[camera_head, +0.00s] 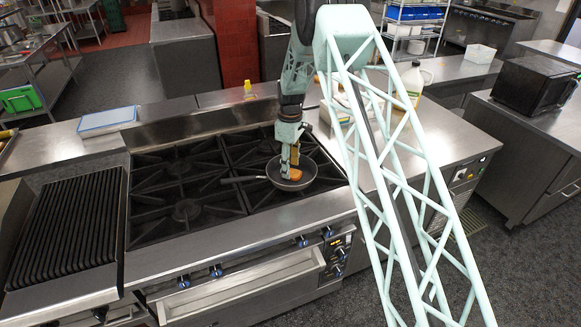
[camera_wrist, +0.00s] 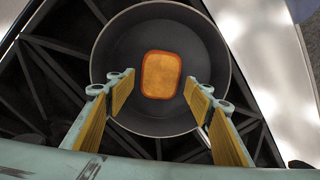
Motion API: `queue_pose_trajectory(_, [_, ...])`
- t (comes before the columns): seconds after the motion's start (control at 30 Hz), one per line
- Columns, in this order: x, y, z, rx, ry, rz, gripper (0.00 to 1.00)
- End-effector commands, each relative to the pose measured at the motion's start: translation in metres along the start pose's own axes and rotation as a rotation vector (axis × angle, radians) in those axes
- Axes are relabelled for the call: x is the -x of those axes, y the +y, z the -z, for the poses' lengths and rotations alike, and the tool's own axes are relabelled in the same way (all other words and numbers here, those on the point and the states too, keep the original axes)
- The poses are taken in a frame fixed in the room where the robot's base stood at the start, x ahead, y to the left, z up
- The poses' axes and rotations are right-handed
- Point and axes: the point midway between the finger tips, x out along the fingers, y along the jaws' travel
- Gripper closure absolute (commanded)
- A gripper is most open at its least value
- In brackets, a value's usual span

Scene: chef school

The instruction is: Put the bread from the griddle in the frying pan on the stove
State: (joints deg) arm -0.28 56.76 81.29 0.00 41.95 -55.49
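The bread (camera_head: 294,174) is a small toasted slice with an orange-brown crust. In the wrist view the bread (camera_wrist: 161,74) lies in the dark round frying pan (camera_wrist: 115,55), near its middle. The frying pan (camera_head: 308,173) sits on the right burners of the stove (camera_head: 185,180), its handle pointing left. My gripper (camera_head: 290,165) points down over the pan. In the wrist view my gripper (camera_wrist: 166,95) has its yellow-padded fingers spread wider than the bread, with clear gaps on both sides. The ribbed griddle (camera_head: 70,225) at the left is bare.
The steel counter (camera_head: 455,130) right of the stove holds a white jug (camera_head: 412,82) and a box near my arm. A yellow bottle (camera_head: 248,89) stands behind the stove. A blue-edged white tray (camera_head: 108,120) lies at the back left. The left burners are free.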

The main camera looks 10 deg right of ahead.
Motion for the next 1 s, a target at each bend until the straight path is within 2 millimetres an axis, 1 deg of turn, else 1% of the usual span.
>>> queue_pose_trajectory(0.67, [0.001, 0.000, 0.000, 0.000, 0.000, 0.000, 0.50])
queue_pose_trajectory(0.83, [0.007, 0.000, 0.000, 0.000, 0.001, -0.001, 0.50])
queue_pose_trajectory(1.0, [0.022, 0.000, 0.000, 0.000, 0.001, -0.001, 0.50])
